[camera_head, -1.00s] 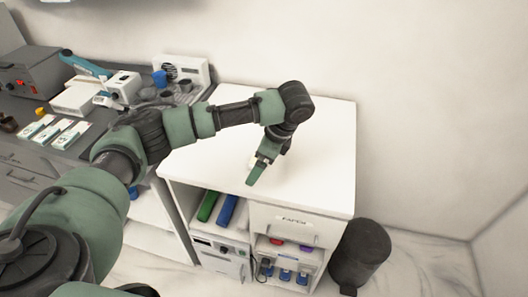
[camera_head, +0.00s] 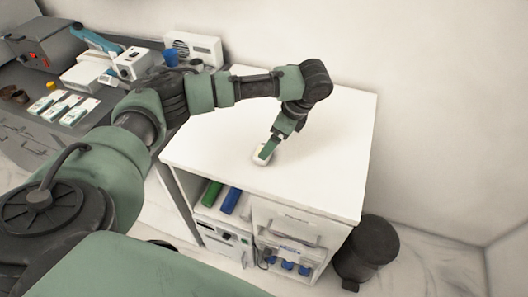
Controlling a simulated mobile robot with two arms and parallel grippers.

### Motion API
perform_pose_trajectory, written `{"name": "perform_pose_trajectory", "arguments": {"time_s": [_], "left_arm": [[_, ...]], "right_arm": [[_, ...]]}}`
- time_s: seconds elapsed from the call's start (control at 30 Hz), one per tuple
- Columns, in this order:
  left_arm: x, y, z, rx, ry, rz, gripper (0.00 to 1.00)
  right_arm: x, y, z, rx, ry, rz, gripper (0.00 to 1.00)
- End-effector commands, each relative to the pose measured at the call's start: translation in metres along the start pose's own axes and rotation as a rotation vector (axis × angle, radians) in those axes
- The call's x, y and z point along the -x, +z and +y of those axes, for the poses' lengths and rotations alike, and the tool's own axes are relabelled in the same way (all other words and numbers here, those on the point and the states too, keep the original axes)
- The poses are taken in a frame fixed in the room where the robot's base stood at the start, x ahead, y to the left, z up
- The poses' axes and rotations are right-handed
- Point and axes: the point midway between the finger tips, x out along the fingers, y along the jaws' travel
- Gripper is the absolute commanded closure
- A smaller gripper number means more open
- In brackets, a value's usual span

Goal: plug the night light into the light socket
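My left gripper (camera_head: 267,150) points down over the white cabinet top (camera_head: 330,125). A small whitish rounded object (camera_head: 258,159), possibly the night light, is at its fingertips, at or just above the surface. A green finger covers part of this object, and I cannot tell whether the fingers are closed on it. My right gripper is out of view. I cannot make out a light socket in this view.
Below the cabinet top are open shelves with a green binder (camera_head: 211,193), a blue binder (camera_head: 230,200) and several blue items. A dark bin (camera_head: 368,252) stands at the right. A dark counter (camera_head: 105,108) with boxes and devices is at the left. The cabinet top is otherwise clear.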

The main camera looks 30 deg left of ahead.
Motion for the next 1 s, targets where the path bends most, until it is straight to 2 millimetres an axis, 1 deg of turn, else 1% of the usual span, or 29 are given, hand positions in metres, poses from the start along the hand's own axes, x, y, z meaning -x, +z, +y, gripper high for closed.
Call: {"name": "perform_pose_trajectory", "arguments": {"time_s": [0.1,0.23,0.37,0.53,0.6,0.7,0.8,1.0], "left_arm": [[-0.003,0.001,0.0,0.001,-0.001,0.0,0.07],[-0.003,0.0,0.0,0.001,-0.001,0.0,0.07],[-0.008,0.001,0.001,0.001,0.0,-0.002,0.07],[-0.032,-0.001,0.006,0.001,0.002,-0.004,0.07],[-0.043,-0.001,0.005,0.002,0.002,-0.003,0.07],[-0.052,-0.002,0.005,0.001,0.0,-0.002,0.07],[-0.056,-0.003,0.005,0.0,-0.002,0.0,0.07],[-0.056,-0.003,0.005,0.0,-0.002,0.0,0.07]], "right_arm": [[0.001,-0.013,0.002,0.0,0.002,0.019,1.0],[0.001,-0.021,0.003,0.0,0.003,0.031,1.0],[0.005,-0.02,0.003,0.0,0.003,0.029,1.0],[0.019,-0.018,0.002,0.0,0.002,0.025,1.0],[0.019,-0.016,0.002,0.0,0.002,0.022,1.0],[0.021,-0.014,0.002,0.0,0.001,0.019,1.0],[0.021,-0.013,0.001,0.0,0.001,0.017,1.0],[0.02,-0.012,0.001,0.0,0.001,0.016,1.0]]}}
